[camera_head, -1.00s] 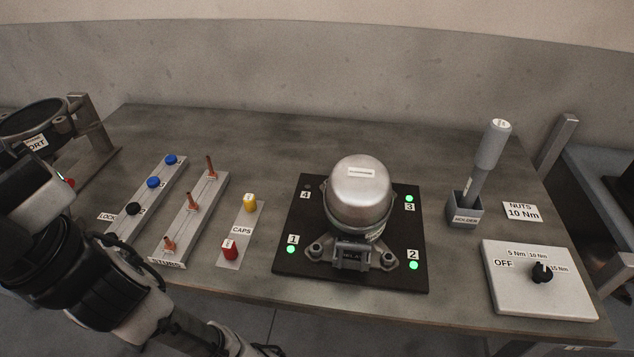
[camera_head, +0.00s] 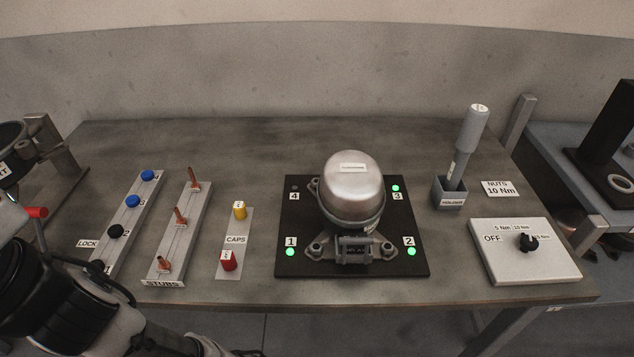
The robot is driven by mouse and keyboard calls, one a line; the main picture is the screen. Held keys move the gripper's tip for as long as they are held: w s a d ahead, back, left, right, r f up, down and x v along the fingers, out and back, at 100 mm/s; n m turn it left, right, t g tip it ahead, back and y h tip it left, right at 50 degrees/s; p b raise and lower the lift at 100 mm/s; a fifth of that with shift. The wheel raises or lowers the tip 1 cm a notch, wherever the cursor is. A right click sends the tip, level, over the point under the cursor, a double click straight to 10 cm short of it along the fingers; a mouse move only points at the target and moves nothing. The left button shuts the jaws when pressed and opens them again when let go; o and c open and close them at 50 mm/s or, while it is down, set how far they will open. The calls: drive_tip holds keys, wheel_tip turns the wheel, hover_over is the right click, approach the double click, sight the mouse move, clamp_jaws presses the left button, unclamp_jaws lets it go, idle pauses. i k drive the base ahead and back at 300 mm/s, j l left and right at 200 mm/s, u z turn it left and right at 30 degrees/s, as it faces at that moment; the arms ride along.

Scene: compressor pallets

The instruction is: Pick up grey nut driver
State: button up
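The grey nut driver (camera_head: 467,142) stands in the small grey holder (camera_head: 449,194) on the right part of the table. Its thick handle points up and leans a little to the right. Its lower end is hidden inside the holder. My arm shows at the lower left, far from the driver. My gripper is not in the picture, so its fingers cannot be seen.
A silver compressor (camera_head: 352,190) sits on a black plate (camera_head: 286,228) left of the holder. A dial box (camera_head: 535,268) and a "NUTS 10 Nm" label (camera_head: 500,189) lie right. Racks of stubs (camera_head: 203,213), locks and caps (camera_head: 239,210) stand left. The table's back is clear.

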sight(474, 124)
drive_tip(key=l+u, duration=0.1)
drive_tip(key=l, duration=0.35)
drive_tip(key=k+l+u, duration=0.1)
drive_tip(key=l, duration=0.35)
drive_tip(key=k+l+u, duration=0.1)
drive_tip(key=l, duration=0.35)
drive_tip(key=k+l+u, duration=0.1)
drive_tip(key=l, duration=0.3)
drive_tip(key=k+l+u, duration=0.1)
drive_tip(key=l, duration=0.35)
drive_tip(key=k+l+u, duration=0.1)
drive_tip(key=l, duration=0.3)
drive_tip(key=k+l+u, duration=0.1)
drive_tip(key=l, duration=0.3)
drive_tip(key=i+l, duration=0.15)
drive_tip(key=i, duration=0.7)
